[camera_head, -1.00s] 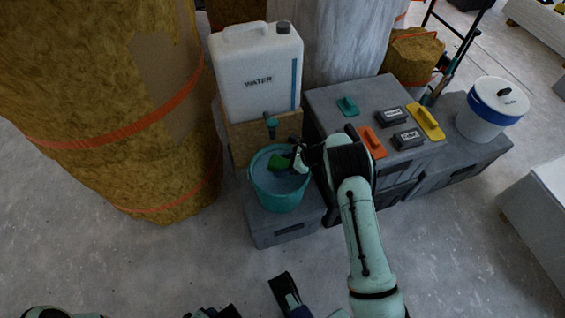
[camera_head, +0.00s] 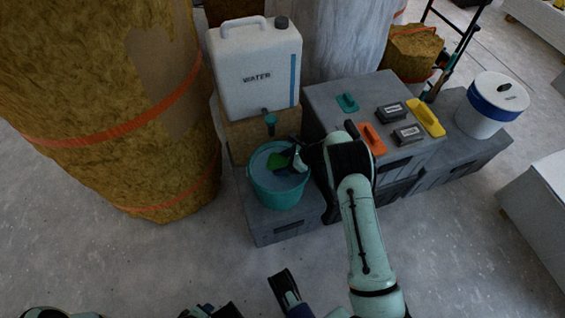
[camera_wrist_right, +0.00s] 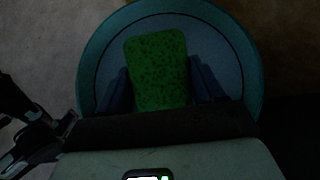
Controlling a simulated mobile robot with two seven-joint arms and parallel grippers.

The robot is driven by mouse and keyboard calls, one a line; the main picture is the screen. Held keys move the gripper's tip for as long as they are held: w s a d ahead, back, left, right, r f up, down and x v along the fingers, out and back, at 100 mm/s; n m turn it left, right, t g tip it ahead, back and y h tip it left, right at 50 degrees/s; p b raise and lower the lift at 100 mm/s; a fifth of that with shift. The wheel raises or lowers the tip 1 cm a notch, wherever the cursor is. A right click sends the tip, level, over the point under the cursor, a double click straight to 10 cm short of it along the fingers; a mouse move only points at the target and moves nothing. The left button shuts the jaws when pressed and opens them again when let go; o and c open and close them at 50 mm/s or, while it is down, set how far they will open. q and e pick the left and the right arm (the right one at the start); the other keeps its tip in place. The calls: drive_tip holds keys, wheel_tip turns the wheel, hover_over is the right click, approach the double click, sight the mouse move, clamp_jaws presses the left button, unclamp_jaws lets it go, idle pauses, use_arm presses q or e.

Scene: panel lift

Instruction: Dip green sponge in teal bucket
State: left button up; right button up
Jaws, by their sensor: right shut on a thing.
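The green sponge (camera_head: 276,161) is held by my right gripper (camera_head: 290,160) over the open top of the teal bucket (camera_head: 276,195). In the right wrist view, the sponge (camera_wrist_right: 158,70) lies between the two fingers, inside the outline of the round bucket rim (camera_wrist_right: 92,60). The bucket holds pale blue-grey water. I cannot tell whether the sponge's lower end touches the water. The bucket stands upright on a grey box. Dark parts of mine show at the bottom edge of the head view; the state of my left gripper is unclear.
Grey cases (camera_head: 335,100) at the right carry an orange float (camera_head: 372,138), a yellow tool (camera_head: 425,117) and small dark boxes. A large insulation roll (camera_head: 110,90) stands left.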

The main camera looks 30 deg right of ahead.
drive_tip(key=shift+r+p, duration=2.5)
drive_tip(key=shift+r, duration=1.8)
